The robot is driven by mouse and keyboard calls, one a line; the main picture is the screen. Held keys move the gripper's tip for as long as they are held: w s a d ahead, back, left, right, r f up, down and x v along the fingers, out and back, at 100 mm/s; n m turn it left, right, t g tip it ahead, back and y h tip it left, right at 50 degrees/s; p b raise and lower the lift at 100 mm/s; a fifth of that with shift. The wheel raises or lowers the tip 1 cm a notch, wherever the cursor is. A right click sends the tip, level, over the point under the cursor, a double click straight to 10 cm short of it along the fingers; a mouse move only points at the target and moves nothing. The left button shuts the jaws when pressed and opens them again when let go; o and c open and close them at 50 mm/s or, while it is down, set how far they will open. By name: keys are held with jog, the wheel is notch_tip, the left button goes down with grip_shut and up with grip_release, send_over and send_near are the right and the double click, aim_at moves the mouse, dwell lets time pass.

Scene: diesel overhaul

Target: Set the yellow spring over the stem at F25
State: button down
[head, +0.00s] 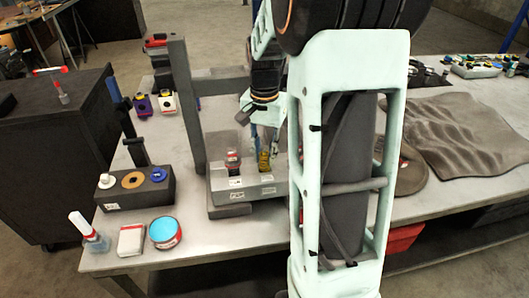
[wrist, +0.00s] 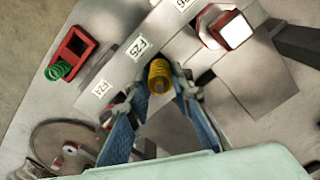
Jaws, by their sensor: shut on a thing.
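The yellow spring (wrist: 159,76) is between my gripper's blue fingertips (wrist: 158,88) in the wrist view, and the gripper is shut on it. In the head view the yellow spring (head: 264,161) appears upright over the grey stepped block (head: 220,181), partly behind my arm. The F25 label (wrist: 137,47) is on the block right beside the spring in the wrist view. The stem at F25 is hidden by the spring and fingers. I cannot tell whether the spring is around it or still above it.
A red-and-white part (wrist: 228,27) stands on the block near the spring. A dark post (head: 187,105) rises behind the block. A black holder (head: 137,190) and blue-lidded tin (head: 164,231) stand left.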

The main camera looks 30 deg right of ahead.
jog(key=shift+f, duration=0.25)
jog(key=shift+f+b, duration=0.35)
jog(key=shift+b, duration=0.05)
dwell(0.5)
jog(key=c, duration=1.6)
grip_release()
jog(key=o, duration=0.4)
jog(key=shift+c, duration=0.2)
